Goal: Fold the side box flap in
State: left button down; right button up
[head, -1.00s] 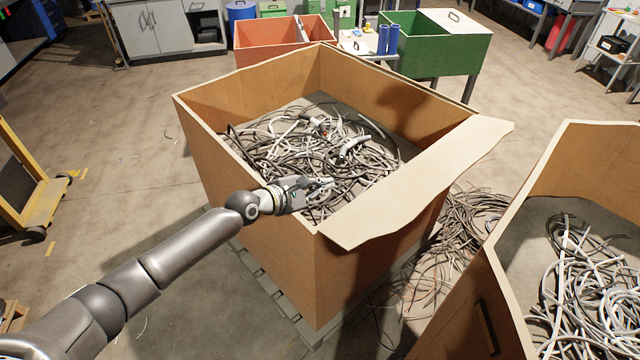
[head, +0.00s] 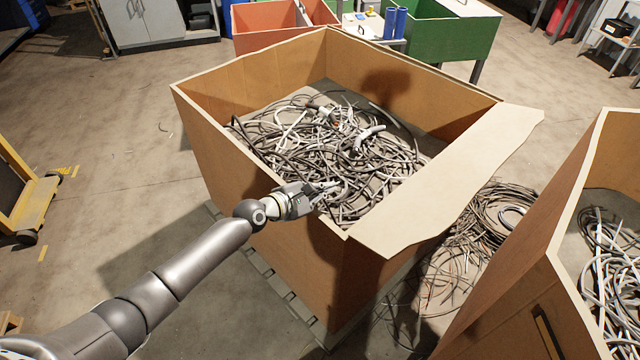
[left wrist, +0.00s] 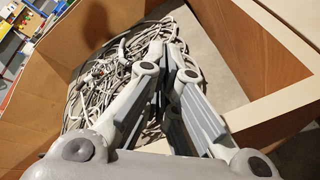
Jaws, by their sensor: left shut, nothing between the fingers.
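The large open cardboard box (head: 200,128) stands on a pallet in the middle of the head view. Its side flap (head: 455,180) sticks outward, roughly level, along the box's right edge. My left gripper (head: 332,188) is shut and empty, over the near left wall of the box, left of the flap's near end and apart from it. In the left wrist view the gripper's fingers (left wrist: 168,60) are close together, above the cables in the box. A pale strip of box edge or flap (left wrist: 290,100) shows at the right there. My right gripper is not in view.
Grey and white cables (head: 320,140) lie inside the box. A second cardboard box (head: 560,240) with cables stands close at the right. Loose cables (head: 465,235) lie on the floor between the boxes. Orange (head: 265,25) and green (head: 450,40) bins stand behind.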

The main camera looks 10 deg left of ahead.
pick_arm(q)
jog(key=shift+f, duration=0.2)
jog(key=s+a+r+p, duration=0.2)
jog(key=s+r+p, duration=0.1)
jog(key=r+p, duration=0.4)
jog(key=shift+s+a+p, duration=0.15)
jog(key=shift+a+p, duration=0.05)
jog(key=shift+p, duration=0.15)
jog(key=shift+d, duration=0.1)
dwell(0.4)
